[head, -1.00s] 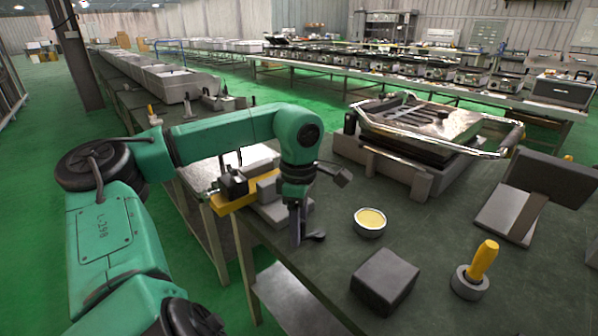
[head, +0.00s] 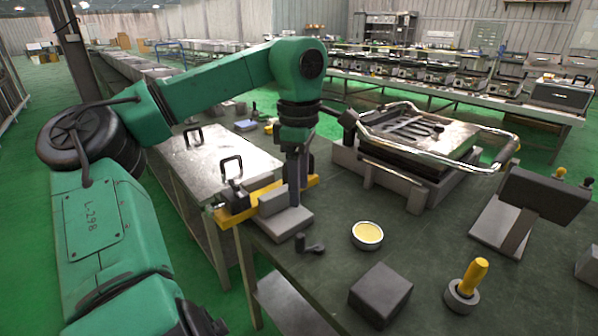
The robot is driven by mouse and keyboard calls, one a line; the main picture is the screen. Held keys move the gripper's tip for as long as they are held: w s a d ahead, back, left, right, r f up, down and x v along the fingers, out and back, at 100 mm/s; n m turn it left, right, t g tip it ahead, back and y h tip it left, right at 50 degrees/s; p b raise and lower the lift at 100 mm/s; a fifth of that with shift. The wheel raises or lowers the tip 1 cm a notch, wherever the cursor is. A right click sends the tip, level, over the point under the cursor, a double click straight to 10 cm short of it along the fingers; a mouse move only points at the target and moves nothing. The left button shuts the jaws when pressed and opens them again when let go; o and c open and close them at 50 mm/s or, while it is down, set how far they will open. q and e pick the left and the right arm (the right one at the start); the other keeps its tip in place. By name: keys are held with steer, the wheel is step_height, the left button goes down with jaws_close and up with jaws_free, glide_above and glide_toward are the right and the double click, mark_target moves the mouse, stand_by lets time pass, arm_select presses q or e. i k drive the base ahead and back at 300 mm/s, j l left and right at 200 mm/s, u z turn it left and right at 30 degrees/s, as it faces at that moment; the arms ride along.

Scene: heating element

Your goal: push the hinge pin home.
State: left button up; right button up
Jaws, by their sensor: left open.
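My left gripper (head: 293,198) points straight down from the green arm, above the grey block fixture with the yellow base (head: 268,200). Its fingers are dark and hard to separate; it looks open, with nothing seen in it. A small dark pin-like piece with a side lever (head: 306,244) sits on the dark table just in front of the fixture, apart from the gripper. I cannot tell whether this piece is the hinge pin or how deep any pin sits. A grill-like unit with a big metal handle (head: 430,145) stands behind. My right gripper is out of view.
On the dark green table (head: 330,285) are a bowl with yellow contents (head: 367,236), a dark grey block (head: 380,292), a yellow-handled tool in a round holder (head: 466,285) and a tilted panel on a stand (head: 543,195). A metal-topped table (head: 195,165) adjoins at left.

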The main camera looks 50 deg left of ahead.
mark_target(209, 211)
steer(key=k, duration=1)
